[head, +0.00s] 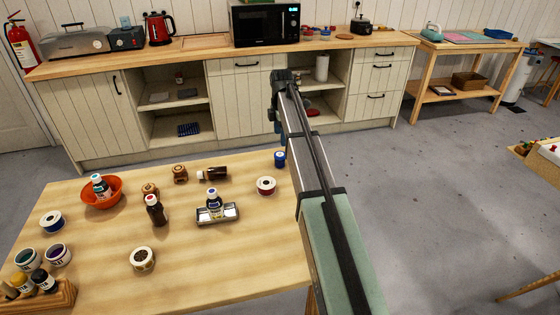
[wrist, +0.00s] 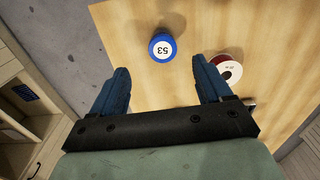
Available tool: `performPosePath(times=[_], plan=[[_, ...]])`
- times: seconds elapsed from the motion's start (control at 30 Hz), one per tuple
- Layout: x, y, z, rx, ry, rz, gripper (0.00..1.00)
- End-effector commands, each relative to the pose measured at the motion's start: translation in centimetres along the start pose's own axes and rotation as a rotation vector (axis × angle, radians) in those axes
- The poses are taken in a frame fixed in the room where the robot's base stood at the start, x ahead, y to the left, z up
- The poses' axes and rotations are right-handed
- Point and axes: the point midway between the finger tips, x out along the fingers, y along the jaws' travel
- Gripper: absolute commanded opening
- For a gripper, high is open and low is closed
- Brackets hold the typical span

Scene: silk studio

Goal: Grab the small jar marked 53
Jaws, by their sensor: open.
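The small jar marked 53 (wrist: 162,48) is blue with a white top label, which appears upside down in the wrist view. It stands on the wooden table near the edge. In the head view the blue jar (head: 279,159) is at the table's far right corner, just left of my arm. My gripper (wrist: 163,80) is open and empty. In the wrist view its two blue fingers are spread apart, and the jar lies beyond the fingertips, between their lines, not touching them. In the head view my gripper (head: 276,120) hangs above and past the table's far edge.
A red spool with a white top (wrist: 228,71) stands near the jar. Bottles, an orange bowl (head: 117,187), a metal tray (head: 231,214) and a wooden rack (head: 62,296) occupy the table (head: 210,275). A cabinet counter (head: 218,53) runs behind, with grey floor between.

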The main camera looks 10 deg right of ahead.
Motion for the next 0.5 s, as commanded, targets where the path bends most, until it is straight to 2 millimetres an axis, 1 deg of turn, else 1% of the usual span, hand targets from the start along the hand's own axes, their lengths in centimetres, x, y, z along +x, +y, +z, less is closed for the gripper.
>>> performPosePath(times=[0.03, 0.2, 0.33, 0.5], plan=[[1.1, -0.1, 0.0, 0.0, 0.0, -0.002, 0.78], [3.8, -0.1, 0.0, 0.001, 0.0, -0.001, 0.78], [5.0, -0.1, -0.1, 0.002, 0.0, -0.001, 0.78], [5.7, 0.0, -0.1, 0.002, 0.0, 0.0, 0.78]])
